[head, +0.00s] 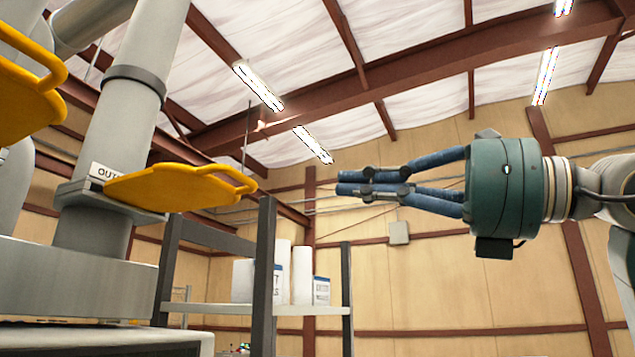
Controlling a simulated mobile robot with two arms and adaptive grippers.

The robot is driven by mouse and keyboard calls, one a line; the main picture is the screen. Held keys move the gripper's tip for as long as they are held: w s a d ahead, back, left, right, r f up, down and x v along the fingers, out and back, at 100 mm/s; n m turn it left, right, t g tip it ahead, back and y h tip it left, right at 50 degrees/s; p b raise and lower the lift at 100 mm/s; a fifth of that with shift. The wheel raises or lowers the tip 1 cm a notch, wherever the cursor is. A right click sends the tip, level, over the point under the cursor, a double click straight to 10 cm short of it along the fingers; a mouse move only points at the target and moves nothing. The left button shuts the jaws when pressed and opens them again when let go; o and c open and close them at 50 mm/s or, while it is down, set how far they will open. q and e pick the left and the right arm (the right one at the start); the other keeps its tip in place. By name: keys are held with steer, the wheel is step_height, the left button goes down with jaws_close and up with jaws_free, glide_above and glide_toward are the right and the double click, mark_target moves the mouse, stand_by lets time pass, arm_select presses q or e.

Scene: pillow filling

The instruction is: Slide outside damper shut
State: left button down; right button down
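The outside damper is a yellow plate (165,188) with a loop handle on its right end, in the left part of the head view. It sticks out to the right from a slot in a grey vertical pipe (125,120), beside a white label (108,172) partly hidden that begins "OUT". My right gripper (340,182) comes in from the right, pointing left. Its blue fingers meet closely at the tips with nothing between them. In the picture the tips are a gap to the right of the handle and not touching it. My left gripper is not in view.
Another yellow damper plate (25,100) with a loop handle shows at the upper left edge, cut off. A grey metal box (75,290) stands below the pipe. Behind is a dark-framed shelf (264,270) with white rolls (302,275). The space around my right gripper looks clear.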

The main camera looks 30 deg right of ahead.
mark_target(182, 198)
steer(key=p+x, duration=0.4)
steer(key=x, duration=0.9)
steer(key=shift+a+p, duration=0.1)
steer(key=shift+p, duration=0.2)
steer(key=f+x, duration=0.1)
steer(key=x, duration=0.4)
steer(key=f+x, duration=0.1)
steer(key=x, duration=0.4)
steer(key=f+x, duration=0.1)
steer(key=x, duration=0.4)
steer(key=shift+w+a, duration=0.3)
steer(key=shift+a, duration=0.05)
steer(key=shift+d, duration=0.1)
